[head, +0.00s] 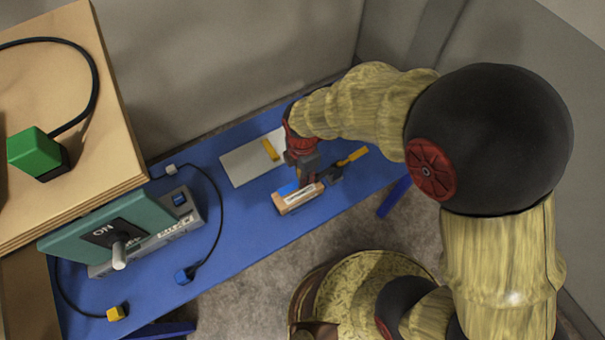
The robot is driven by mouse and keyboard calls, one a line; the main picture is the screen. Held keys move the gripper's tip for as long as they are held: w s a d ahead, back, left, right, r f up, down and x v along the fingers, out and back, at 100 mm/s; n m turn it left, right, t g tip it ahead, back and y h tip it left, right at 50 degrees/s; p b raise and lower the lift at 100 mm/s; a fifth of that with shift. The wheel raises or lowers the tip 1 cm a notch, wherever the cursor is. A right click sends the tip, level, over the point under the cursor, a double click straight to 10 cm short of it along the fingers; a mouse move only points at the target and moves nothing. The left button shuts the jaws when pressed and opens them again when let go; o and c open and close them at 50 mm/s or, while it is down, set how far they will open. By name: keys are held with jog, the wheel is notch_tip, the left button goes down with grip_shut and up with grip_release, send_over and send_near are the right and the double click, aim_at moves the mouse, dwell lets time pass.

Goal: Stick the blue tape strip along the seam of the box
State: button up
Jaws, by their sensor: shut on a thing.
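The box (288,207) is a small light-wood block with a pale top, lying on the blue table below my gripper. The blue tape strip (287,188) shows as a bright blue patch at the left of the fingers, over the box's back left part. My gripper (309,184) points down over the box and is shut on the blue strip. The fingers hide part of the strip and box. I cannot tell whether the strip touches the box top.
A white plate (240,166) with a yellow strip (270,149) lies behind the box. A yellow-handled tool (352,156) lies to the right. At left are a console (155,241) with a green ON panel (75,240), cables with coloured plugs, and a wooden shelf (45,95) with a green block (34,150).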

jog(key=shift+f+b, duration=0.3)
jog(key=shift+f, duration=0.3)
dwell(1.0)
jog(key=o, duration=0.7)
jog(key=shift+o, duration=0.5)
jog(key=shift+r, duration=0.15)
notch_tip(320, 180, up, 12)
